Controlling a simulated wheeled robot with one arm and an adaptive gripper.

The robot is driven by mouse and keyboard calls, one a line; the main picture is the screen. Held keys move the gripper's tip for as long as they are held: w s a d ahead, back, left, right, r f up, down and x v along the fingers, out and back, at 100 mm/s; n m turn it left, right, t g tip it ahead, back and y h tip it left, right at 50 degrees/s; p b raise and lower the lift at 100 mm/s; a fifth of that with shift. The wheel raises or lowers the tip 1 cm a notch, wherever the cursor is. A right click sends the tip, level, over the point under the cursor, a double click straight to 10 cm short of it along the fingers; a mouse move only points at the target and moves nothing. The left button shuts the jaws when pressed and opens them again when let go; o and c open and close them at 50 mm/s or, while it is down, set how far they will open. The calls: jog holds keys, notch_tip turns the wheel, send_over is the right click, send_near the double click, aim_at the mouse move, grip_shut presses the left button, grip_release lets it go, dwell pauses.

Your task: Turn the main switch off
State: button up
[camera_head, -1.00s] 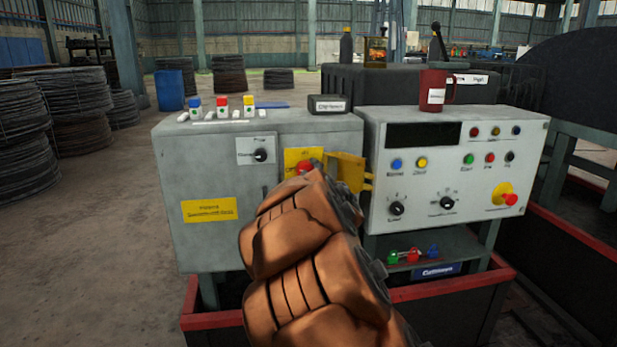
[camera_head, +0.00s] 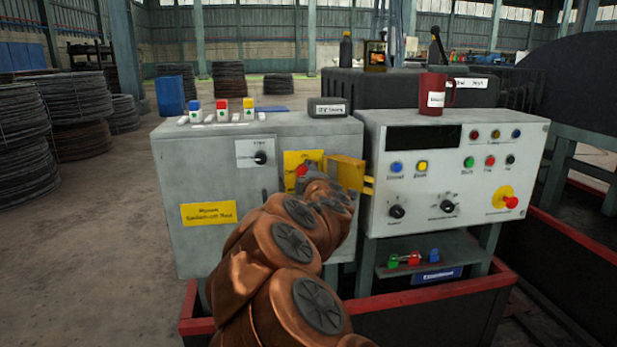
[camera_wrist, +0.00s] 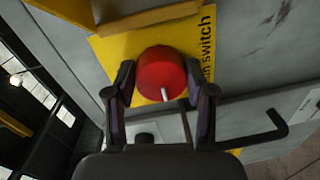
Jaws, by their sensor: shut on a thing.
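The main switch is a round red knob (camera_wrist: 161,74) with a white mark, on a yellow plate (camera_wrist: 205,22) lettered "switch" in the wrist view. In the head view the red knob (camera_head: 301,170) shows on its yellow plate (camera_head: 291,157) on the front of the grey cabinet (camera_head: 225,160). My gripper (camera_wrist: 161,88) has a finger on each side of the knob and is shut on it. In the head view my arm covers the gripper and part of the plate.
A yellow bracket (camera_head: 347,172) sticks out just right of the switch. A black handle (camera_wrist: 270,130) lies close to the right finger in the wrist view. A control panel (camera_head: 410,222) with buttons and a red emergency knob (camera_head: 510,202) stands to the right.

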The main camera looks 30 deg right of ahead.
jog(key=shift+a+r, duration=0.1)
jog(key=o, duration=1.2)
jog(key=shift+c, duration=0.2)
jog(key=shift+s, duration=0.1)
jog(key=v, duration=1.1)
jog(key=shift+s, duration=0.35)
jog(key=shift+a, duration=0.15)
